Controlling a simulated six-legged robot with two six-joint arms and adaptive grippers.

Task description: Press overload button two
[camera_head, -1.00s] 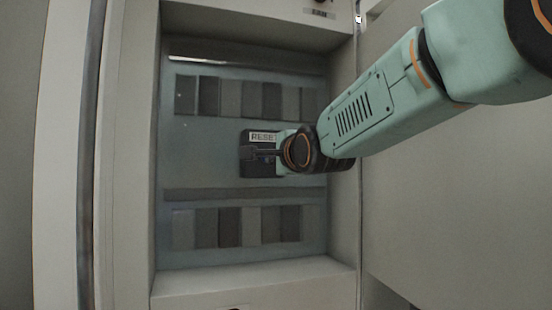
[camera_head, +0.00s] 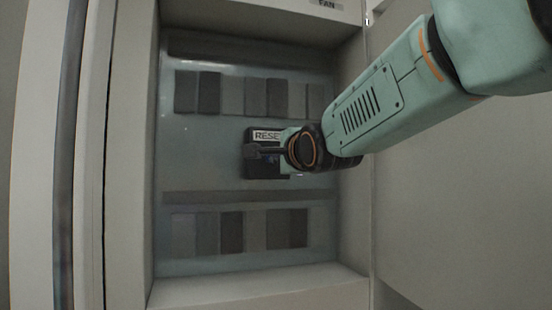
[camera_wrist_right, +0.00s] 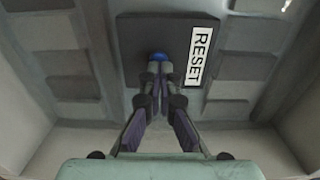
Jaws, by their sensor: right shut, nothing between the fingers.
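A dark box with a white RESET label (camera_head: 266,135) sits in the middle of the recessed panel. In the right wrist view the label (camera_wrist_right: 200,56) is on the right part of the dark box (camera_wrist_right: 222,35). A blue round button (camera_wrist_right: 159,56) shows on the box, left of the label. My right gripper (camera_wrist_right: 160,78) is shut and empty, with its fingertips right at the button's near edge; I cannot tell whether they touch. In the head view my right gripper (camera_head: 256,151) is in front of the dark box and hides part of it. My left gripper is not in view.
Rows of grey and dark blocks stand above (camera_head: 209,92) and below (camera_head: 232,232) the box. The cabinet's raised walls (camera_head: 132,160) surround the recess. A FAN label (camera_head: 326,4) is at the top edge.

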